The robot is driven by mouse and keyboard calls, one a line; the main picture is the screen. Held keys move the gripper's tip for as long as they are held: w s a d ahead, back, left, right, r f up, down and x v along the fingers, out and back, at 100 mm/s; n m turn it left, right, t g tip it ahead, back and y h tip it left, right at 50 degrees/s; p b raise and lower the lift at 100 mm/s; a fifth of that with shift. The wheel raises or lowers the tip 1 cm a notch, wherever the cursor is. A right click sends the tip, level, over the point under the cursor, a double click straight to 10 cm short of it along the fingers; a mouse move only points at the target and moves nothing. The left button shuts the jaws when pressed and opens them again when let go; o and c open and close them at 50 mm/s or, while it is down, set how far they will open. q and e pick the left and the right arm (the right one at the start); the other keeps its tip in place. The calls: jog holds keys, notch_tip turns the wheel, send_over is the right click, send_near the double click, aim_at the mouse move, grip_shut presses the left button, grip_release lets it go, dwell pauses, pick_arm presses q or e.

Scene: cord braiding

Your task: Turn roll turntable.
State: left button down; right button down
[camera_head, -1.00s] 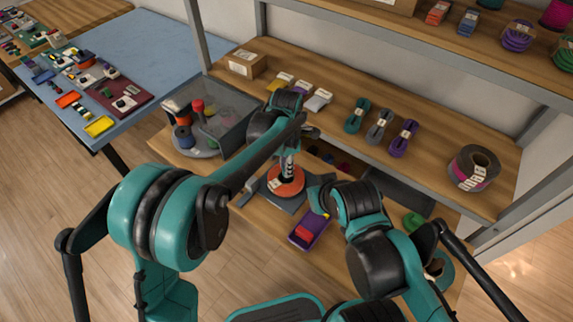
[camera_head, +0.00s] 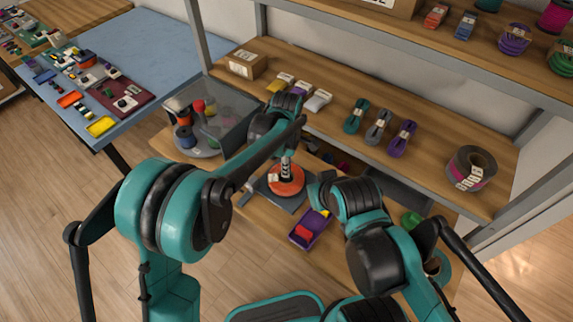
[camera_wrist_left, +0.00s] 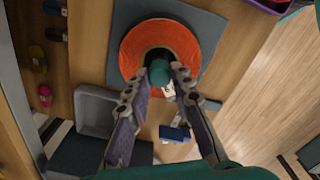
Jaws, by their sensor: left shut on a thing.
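An orange roll (camera_head: 287,181) lies flat on a dark square plate (camera_head: 297,205) on the lower wooden shelf. In the left wrist view, the orange roll (camera_wrist_left: 205,45) surrounds a dark centre, and the grey plate (camera_wrist_left: 208,18) shows around it. My left gripper (camera_head: 287,160) points down over the roll. In the left wrist view, my left gripper (camera_wrist_left: 157,84) is shut on a teal post (camera_wrist_left: 159,72) at the roll's centre. A round grey turntable (camera_head: 190,151) with coloured rolls and a clear cover (camera_head: 222,112) stands to the left. My right gripper is hidden.
A purple tray (camera_head: 302,240) holding a red piece is near the shelf's front edge, close to my right arm. A grey metal upright (camera_head: 196,42) stands left.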

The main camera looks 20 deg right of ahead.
pick_arm(q)
jog(key=shift+m+p, duration=0.55)
jog(key=shift+m, duration=2.75)
jog(key=shift+m+p, duration=0.4)
jog(key=shift+m, duration=6.3)
jog(key=shift+m+p, duration=0.35)
jog(key=shift+m, duration=2.75)
jog(key=shift+m, duration=0.4)
jog(key=c, duration=1.3)
grip_release()
jog(key=shift+d, duration=0.1)
jog(key=shift+r, duration=0.1)
